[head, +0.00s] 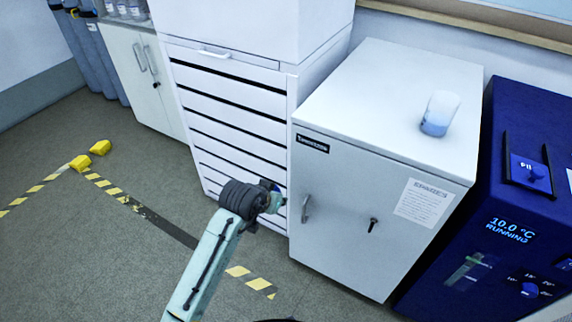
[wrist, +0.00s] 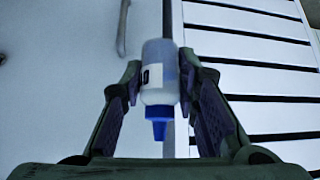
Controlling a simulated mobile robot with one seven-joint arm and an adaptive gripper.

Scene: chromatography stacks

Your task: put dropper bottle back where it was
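The dropper bottle (wrist: 160,75) is a small translucent white bottle with a dark-marked label and a blue cap (wrist: 158,122). In the wrist view it sits between the two fingers of my gripper (wrist: 162,85), cap toward the bottom of the picture. The fingers press on its sides, and it is held in the air. In the head view my gripper (head: 273,198) is in front of the gap between the white drawer unit (head: 235,125) and the grey-white cabinet (head: 340,215). The bottle is mostly hidden by my arm there, with only a small blue patch showing.
A clear container with blue liquid (head: 437,117) stands on the cabinet top, which is otherwise bare. The cabinet has a door handle (head: 305,208). A blue incubator (head: 510,215) stands to its right. Floor with striped tape (head: 120,198) is open on the left.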

